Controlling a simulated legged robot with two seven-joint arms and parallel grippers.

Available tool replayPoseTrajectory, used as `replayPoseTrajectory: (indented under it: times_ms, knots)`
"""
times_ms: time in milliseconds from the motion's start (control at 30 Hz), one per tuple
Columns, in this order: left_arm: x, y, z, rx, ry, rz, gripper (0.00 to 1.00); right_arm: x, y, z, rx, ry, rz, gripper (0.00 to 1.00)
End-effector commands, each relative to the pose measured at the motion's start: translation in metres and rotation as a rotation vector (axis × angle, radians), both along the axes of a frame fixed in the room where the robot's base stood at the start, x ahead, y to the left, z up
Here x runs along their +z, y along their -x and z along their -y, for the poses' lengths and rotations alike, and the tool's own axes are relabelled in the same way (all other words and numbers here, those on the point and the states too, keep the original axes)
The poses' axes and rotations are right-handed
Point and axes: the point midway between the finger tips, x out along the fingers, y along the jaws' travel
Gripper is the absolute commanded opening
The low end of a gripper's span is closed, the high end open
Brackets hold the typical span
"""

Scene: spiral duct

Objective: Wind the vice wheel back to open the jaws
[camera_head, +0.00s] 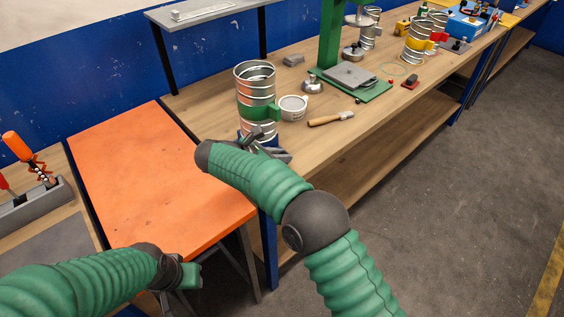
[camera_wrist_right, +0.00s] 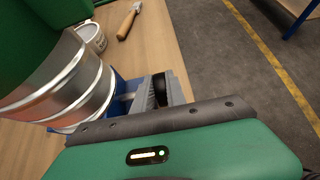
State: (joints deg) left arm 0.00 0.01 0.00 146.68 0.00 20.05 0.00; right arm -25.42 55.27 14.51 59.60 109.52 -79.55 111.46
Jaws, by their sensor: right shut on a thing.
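A ribbed silver spiral duct (camera_head: 256,88) stands upright at the near left end of the wooden bench, with a green band round it. Blue parts of the vice (camera_head: 242,136) show under it, and also in the wrist view (camera_wrist_right: 124,92). My right gripper (camera_head: 272,146) is low beside the duct. In the wrist view its grey fingers (camera_wrist_right: 158,92) are shut on a dark piece between them, the vice wheel, mostly hidden by the fingers. The jaw gap is hidden. My left gripper (camera_head: 188,278) hangs near the orange table's front edge, its fingers unclear.
A white cup (camera_head: 293,107) and a wooden-handled tool (camera_head: 331,119) lie right of the duct. A green press (camera_head: 348,80) stands behind them. The orange table (camera_head: 150,180) has a clear top. A grey tool holder (camera_head: 36,203) is at the far left.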

Motion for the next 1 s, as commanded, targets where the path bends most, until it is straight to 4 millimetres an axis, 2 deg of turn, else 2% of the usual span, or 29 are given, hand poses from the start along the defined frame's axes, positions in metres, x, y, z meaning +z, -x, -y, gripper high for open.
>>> replayPoseTrajectory:
  times_ms: [100,533,567,700,733,1000]
  knots:
    - [-0.0073,-0.0001,0.0,0.0,0.0,0.0,0.38,-0.004,0.0014,-0.004,0.005,0.013,0.012,0.0]
    - [-0.0077,-0.0001,0.0,0.0,0.0,0.0,0.38,-0.0032,0.0018,-0.0042,0.006,0.023,0.016,0.0]
    - [-0.0077,-0.0001,0.0,0.0,0.0,0.0,0.38,-0.0032,0.0018,-0.0042,0.006,0.023,0.015,0.18]
    - [-0.0077,-0.0001,0.0,0.0,0.0,0.0,0.38,-0.0028,0.0016,-0.0032,0.003,0.024,0.016,0.36]
    - [-0.0077,-0.0001,0.0,0.0,0.0,0.0,0.38,-0.0025,0.0015,-0.0031,0.003,0.024,0.016,0.38]
    - [-0.0076,0.0,0.0,0.0,0.0,0.0,0.38,-0.0013,0.0012,-0.0016,0.002,0.027,0.018,0.38]
